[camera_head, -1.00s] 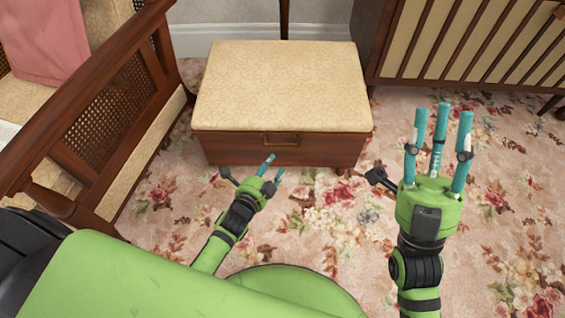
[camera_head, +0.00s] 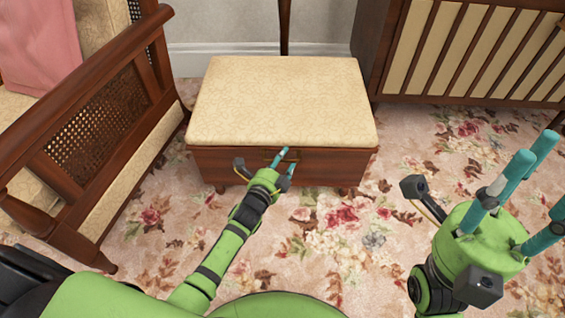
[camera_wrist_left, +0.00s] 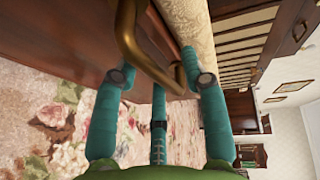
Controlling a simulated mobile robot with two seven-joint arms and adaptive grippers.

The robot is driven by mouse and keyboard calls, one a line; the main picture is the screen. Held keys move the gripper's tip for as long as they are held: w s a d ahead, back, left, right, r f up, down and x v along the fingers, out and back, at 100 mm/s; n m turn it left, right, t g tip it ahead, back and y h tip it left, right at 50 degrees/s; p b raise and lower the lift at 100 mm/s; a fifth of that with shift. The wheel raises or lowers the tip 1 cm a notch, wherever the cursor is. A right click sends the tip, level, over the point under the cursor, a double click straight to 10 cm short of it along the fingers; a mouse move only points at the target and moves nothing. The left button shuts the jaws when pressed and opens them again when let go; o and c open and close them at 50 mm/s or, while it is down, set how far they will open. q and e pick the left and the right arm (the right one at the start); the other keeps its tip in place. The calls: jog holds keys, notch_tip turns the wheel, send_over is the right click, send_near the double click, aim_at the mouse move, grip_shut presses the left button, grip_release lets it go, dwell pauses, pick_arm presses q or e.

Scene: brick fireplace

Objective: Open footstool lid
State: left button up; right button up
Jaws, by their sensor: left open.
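The footstool (camera_head: 225,163) has a brown wooden body and a cream padded lid (camera_head: 280,100), which lies flat and closed. My left gripper (camera_head: 265,160) is open at the stool's front, over the brass handle, and partly hides it. In the left wrist view the handle (camera_wrist_left: 128,35) is close, between the spread teal fingers (camera_wrist_left: 160,95); I cannot tell whether they touch it. The wooden front (camera_wrist_left: 60,35) and the cream lid edge (camera_wrist_left: 198,30) also show there. My right gripper (camera_head: 505,195) has its teal fingers spread, open and empty, over the carpet at the right.
A wooden armchair with cane panels (camera_head: 95,125) stands close on the left of the stool. A slatted wooden cabinet (camera_head: 460,50) stands behind right. Floral carpet (camera_head: 330,230) is free in front of the stool.

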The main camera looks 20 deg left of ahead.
pick_arm(q)
grip_shut()
jog(key=shift+r, duration=0.15)
